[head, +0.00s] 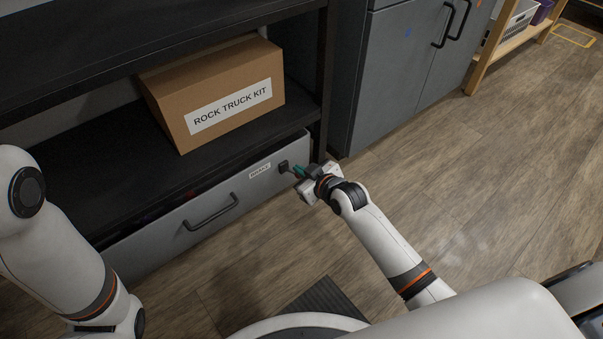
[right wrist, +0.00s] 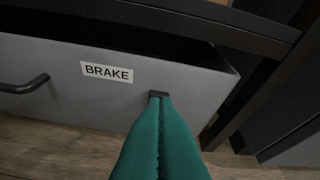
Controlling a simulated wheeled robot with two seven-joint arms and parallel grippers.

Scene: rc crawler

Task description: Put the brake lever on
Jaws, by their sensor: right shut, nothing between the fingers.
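The brake lever is a small black block (head: 284,166) on the grey drawer front (head: 165,230), just right of the white "BRAKE" label (head: 260,170). In the right wrist view the label (right wrist: 107,73) is plain, and the lever's dark top (right wrist: 159,94) shows at my fingertips. My right gripper (head: 298,171) is at the lever from the right. Its green fingers (right wrist: 160,110) are shut together with nothing between them. Their tips are at or against the lever; contact is not certain. The fingers hide its lower part. My left arm shows at the left, but its gripper is out of view.
The drawer has a black bar handle (head: 211,212) and a dark gap above its front. A cardboard box (head: 215,95) marked "ROCK TRUCK KIT" sits on the black shelf (head: 105,165) above. A black post and grey cabinet (head: 385,75) stand to the right. The wooden floor (head: 460,190) is clear.

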